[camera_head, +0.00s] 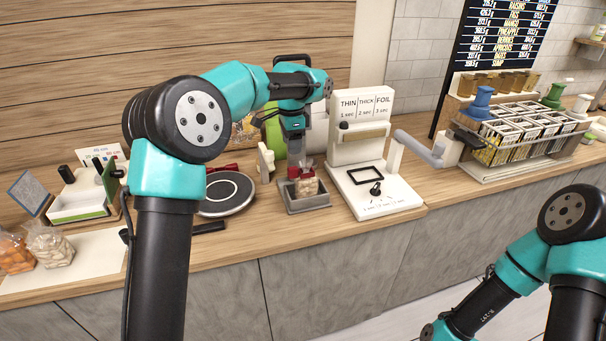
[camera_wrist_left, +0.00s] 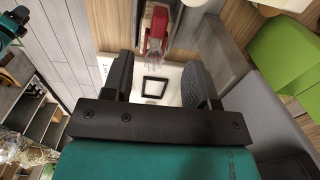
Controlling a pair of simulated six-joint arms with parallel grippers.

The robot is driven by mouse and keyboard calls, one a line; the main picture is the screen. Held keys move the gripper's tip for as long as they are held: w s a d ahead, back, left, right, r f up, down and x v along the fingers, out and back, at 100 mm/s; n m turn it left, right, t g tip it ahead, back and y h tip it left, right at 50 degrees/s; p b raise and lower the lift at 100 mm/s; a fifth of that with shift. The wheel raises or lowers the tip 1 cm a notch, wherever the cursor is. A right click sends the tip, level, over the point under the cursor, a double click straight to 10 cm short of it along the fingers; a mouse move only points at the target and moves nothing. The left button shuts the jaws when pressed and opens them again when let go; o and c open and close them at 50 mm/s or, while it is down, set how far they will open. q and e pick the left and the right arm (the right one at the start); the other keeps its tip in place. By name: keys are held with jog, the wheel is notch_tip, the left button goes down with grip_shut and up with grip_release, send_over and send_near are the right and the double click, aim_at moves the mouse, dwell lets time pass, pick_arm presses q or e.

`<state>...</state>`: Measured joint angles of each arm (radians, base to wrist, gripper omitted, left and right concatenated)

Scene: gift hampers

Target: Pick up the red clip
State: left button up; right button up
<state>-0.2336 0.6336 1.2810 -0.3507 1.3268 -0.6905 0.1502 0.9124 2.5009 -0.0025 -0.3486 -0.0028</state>
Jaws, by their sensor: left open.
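The red clip (camera_head: 294,172) is at the top of a small clear bag (camera_head: 306,187), which stands in a grey tray (camera_head: 309,208) on the counter. In the left wrist view the red clip (camera_wrist_left: 157,22) shows at the top, beyond my fingertips, with clear plastic beside it. My left gripper (camera_head: 296,155) points down just above the clip. In the left wrist view its two dark fingers (camera_wrist_left: 160,75) are apart with nothing held between them. The exact gap to the clip is hard to tell. My right arm shows at the lower right, but its gripper is out of view.
A white sealer (camera_head: 360,140) stands close right of the tray. A round scale (camera_head: 225,193) is to the left, with another red item (camera_head: 222,168) behind it. Bagged goods (camera_head: 50,246) lie far left.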

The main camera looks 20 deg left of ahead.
aim_at(293, 168)
pick_arm(q)
notch_tip(293, 168, down, 5)
jog(key=shift+r, duration=0.1)
dwell(0.3)
jog(key=shift+f, duration=2.65)
grip_shut()
jog(key=shift+r, duration=0.1)
notch_tip(293, 168, up, 10)
jog(key=shift+f, duration=0.1)
